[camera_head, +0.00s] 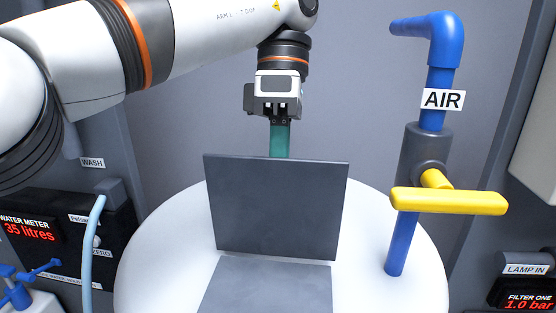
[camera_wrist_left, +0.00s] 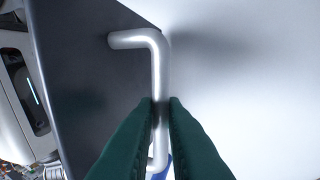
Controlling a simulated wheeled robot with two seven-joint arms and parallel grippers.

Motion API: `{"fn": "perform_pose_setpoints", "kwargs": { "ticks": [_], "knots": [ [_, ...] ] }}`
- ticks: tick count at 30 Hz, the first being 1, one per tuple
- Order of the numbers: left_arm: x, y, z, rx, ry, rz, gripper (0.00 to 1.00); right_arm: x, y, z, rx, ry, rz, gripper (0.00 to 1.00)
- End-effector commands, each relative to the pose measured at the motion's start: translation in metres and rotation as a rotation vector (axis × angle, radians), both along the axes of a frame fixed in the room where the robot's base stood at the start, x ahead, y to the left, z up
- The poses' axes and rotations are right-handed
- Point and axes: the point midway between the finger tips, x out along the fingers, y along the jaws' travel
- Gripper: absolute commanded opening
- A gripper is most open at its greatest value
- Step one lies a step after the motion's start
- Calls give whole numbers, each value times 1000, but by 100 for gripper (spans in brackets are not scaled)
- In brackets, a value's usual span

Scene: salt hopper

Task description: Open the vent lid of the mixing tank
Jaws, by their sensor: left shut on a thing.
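The vent lid (camera_head: 276,207) is a dark grey square plate standing nearly upright on the white mixing tank (camera_head: 400,275). A flat dark grey panel (camera_head: 268,285) lies in front of its lower edge. My left gripper (camera_head: 280,142) comes down behind the lid, and its green fingertips are hidden by the plate. In the left wrist view, the green fingers (camera_wrist_left: 162,104) are shut on the lid's silver bar handle (camera_wrist_left: 157,70). The dark lid face (camera_wrist_left: 90,70) shows beside the handle. My right gripper is not in view.
A blue AIR pipe (camera_head: 395,245) with a yellow lever (camera_head: 450,201) stands right of the lid, apart from it. A pale blue hose (camera_head: 88,250) and the water meter panel (camera_head: 30,230) are at left. A filter display (camera_head: 530,300) is at lower right.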

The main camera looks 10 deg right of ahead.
Motion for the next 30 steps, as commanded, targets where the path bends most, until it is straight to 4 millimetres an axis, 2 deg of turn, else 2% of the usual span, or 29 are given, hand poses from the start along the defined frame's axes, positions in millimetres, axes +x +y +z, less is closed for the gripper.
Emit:
{"fn": "perform_pose_setpoints", "kwargs": {
  "ticks": [1, 11, 12, 15, 30],
  "knots": [
    [-1, -2, -7, 11, 8, -4, 0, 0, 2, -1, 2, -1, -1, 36],
    [-1, -2, -7, 12, 10, -5, 0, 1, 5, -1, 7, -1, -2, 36],
    [-1, -2, -7, 12, 10, -5, 17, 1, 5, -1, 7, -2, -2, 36],
    [-1, -1, -6, 10, 7, -4, 33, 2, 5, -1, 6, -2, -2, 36],
    [0, 0, -1, 4, 3, -1, 33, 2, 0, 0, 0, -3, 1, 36]
  ]
}}
